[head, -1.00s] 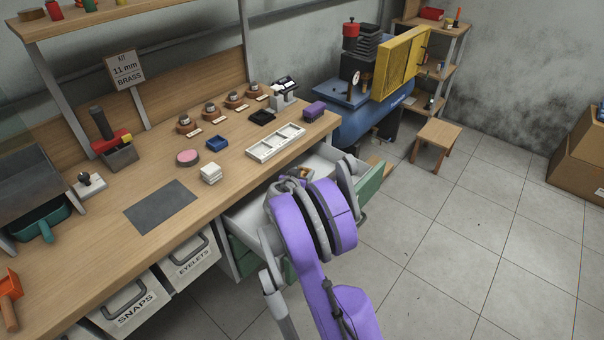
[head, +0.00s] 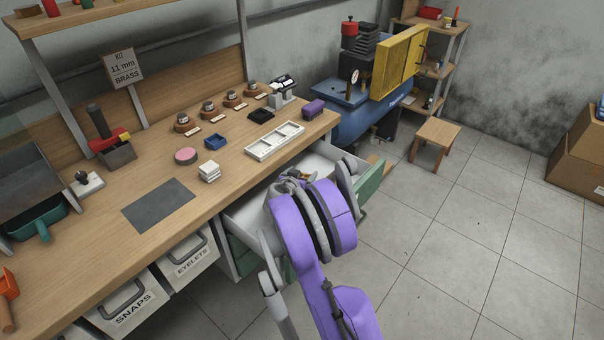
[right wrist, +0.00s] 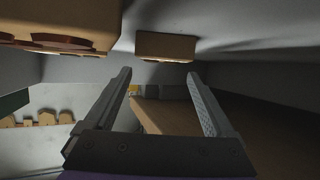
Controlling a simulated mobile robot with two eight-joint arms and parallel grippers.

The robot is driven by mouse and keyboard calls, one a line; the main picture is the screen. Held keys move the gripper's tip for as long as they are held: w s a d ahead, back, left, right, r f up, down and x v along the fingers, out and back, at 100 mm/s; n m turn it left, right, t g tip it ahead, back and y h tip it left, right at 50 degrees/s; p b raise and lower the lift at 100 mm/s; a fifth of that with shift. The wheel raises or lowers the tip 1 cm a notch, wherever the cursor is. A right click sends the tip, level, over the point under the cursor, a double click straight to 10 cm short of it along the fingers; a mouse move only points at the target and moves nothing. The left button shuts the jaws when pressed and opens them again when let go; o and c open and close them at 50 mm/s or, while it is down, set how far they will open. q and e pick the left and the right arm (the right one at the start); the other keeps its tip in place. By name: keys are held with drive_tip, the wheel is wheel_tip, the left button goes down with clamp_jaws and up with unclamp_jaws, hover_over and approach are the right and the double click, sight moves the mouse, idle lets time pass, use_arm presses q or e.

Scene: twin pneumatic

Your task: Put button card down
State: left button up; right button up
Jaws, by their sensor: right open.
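My right gripper (right wrist: 160,100) is open, its two fingers apart with nothing clamped between them. In the head view my purple arm reaches over the open drawer (head: 246,219) and hides most of the gripper. In the right wrist view a tan card-like piece with dark brown round parts (right wrist: 58,42) is at the upper left. Another tan block (right wrist: 166,46) is just beyond the fingertips, apart from them. A brown flat surface (right wrist: 155,117) shows between and below the fingers. I cannot tell for sure which piece is the button card. My left gripper is not in view.
A blue compressor (head: 352,125) and stool (head: 436,133) stand beyond.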

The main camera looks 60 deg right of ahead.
drive_tip(key=shift+a, duration=0.1)
drive_tip(key=shift+r+p, duration=0.15)
drive_tip(key=shift+p, duration=0.15)
drive_tip(key=shift+w+r+p, duration=0.1)
drive_tip(key=shift+r+p, duration=0.35)
drive_tip(key=shift+r, duration=0.1)
drive_tip(key=v, duration=1.1)
drive_tip(key=shift+a+p, duration=0.35)
drive_tip(key=shift+p, duration=0.1)
